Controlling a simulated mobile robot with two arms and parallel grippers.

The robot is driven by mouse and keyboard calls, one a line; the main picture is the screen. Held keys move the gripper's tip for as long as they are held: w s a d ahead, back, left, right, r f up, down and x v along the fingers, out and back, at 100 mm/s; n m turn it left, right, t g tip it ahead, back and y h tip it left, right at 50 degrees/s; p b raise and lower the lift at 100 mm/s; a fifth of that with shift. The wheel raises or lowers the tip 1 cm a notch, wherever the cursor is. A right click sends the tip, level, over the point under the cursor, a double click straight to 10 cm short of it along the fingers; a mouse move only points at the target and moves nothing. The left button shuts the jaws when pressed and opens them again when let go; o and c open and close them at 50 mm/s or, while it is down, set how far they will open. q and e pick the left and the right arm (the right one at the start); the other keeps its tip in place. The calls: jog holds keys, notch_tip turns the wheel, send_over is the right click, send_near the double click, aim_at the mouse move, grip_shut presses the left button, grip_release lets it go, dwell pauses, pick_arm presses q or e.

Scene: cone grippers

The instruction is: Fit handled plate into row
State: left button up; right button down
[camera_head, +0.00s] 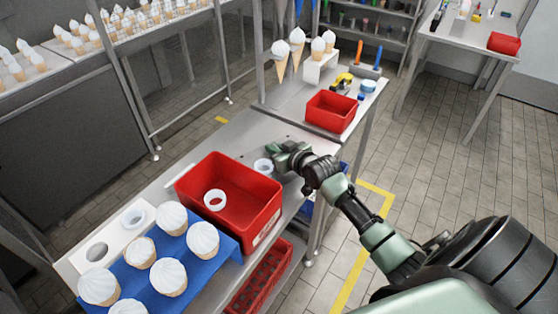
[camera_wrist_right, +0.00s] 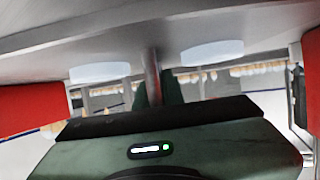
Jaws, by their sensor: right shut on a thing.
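My right gripper (camera_head: 282,152) is low at the grey table, just right of a white ring (camera_head: 263,165) and beyond the big red crate. In the right wrist view its dark fingers (camera_wrist_right: 155,92) are shut on a thin upright post (camera_wrist_right: 153,72). The post meets a broad grey plate (camera_wrist_right: 230,22) across the top of that view. Two pale round pieces (camera_wrist_right: 100,72) (camera_wrist_right: 212,52) show at the plate's surface. In the head view the grey plate is hard to tell from the table. My left gripper is not in view.
The red crate (camera_head: 262,225) holds a white ring (camera_head: 215,200). A white holed board (camera_head: 115,235) and a blue tray (camera_head: 225,245) with several cream-topped cones stand at the lower left. A smaller red bin (camera_head: 331,111) and a cone stand (camera_head: 320,68) are farther back.

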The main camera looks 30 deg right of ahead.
aim_at(274, 144)
dwell(0.7)
jog(key=shift+w+d+r, duration=0.1)
jog(key=shift+r, duration=0.05)
jog(key=shift+r, duration=0.1)
jog(key=shift+r, duration=0.55)
notch_tip(274, 144, up, 19)
jog(key=b, duration=0.1)
jog(key=shift+f, duration=0.15)
dwell(0.8)
